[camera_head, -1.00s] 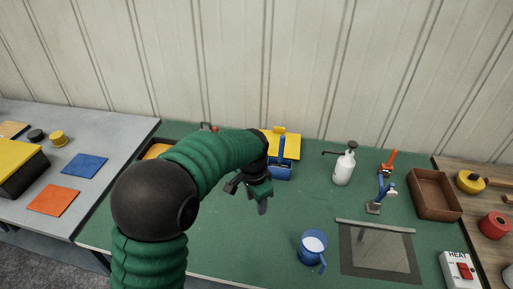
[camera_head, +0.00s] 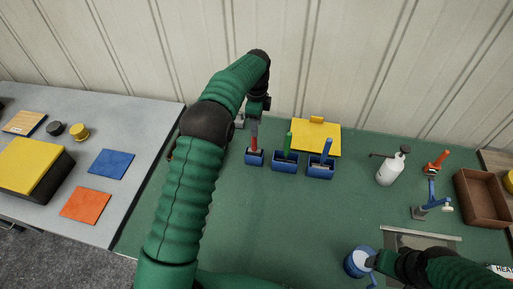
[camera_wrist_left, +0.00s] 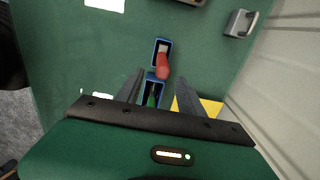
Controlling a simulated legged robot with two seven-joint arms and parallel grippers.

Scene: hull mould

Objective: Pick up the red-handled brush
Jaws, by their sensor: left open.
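The red-handled brush (camera_head: 254,142) stands upright in a small blue holder (camera_head: 255,159) at the back of the green bench. Its red handle also shows in the left wrist view (camera_wrist_left: 162,68), between and slightly beyond the fingertips. My left gripper (camera_head: 256,122) points down right above the handle. In the left wrist view my left gripper (camera_wrist_left: 159,80) is open, with nothing held. My right gripper (camera_head: 374,262) is at the lower right by the blue mug (camera_head: 357,263); its jaws are too small and dark to read.
A green-handled brush (camera_head: 288,144) and a blue-handled brush (camera_head: 326,150) stand in blue holders to the right. A yellow board (camera_head: 318,130) lies behind them. A white pump bottle (camera_head: 390,170) and a brown tray (camera_head: 483,190) are farther right. The bench's middle is clear.

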